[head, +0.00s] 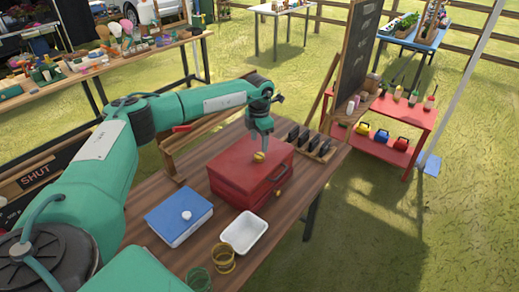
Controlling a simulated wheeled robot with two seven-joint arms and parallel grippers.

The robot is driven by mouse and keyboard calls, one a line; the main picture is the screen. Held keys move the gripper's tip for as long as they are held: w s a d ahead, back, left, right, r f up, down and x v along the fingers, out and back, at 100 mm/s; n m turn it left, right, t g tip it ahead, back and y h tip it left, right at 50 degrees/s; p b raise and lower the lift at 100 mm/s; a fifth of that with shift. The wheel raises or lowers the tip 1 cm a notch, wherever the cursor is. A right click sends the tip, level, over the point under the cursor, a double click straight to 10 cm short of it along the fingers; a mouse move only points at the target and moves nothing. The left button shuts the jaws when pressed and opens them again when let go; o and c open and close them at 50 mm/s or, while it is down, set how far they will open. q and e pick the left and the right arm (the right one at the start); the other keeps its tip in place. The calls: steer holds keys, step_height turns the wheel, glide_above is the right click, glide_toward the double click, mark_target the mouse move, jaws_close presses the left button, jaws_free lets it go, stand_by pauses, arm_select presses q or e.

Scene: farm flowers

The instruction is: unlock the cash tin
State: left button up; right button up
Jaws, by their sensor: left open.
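A red box (243,181), which looks like the cash tin, stands on the brown wooden table. Its lid is down. A small gold piece (277,193) and a dark handle show on its right-hand face. A small gold knob-like thing (259,157) is on or just above its lid. My left gripper (261,148) points down over the lid, open, with its fingertips at this gold thing; I cannot tell whether they touch it. My right gripper is not in view.
A white tray (244,244), a yellow ring-like cup (221,261) and a green glass (198,280) stand at the table's near edge. A dark slotted rack (305,143) and a chalkboard (355,65) stand behind and right of the red box.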

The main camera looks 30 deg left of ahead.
mark_target(259, 155)
arm_select(q)
step_height(259, 155, down, 6)
steer(key=shift+f+p, duration=0.1)
steer(key=shift+p, duration=0.6)
steer(key=shift+c, duration=0.5)
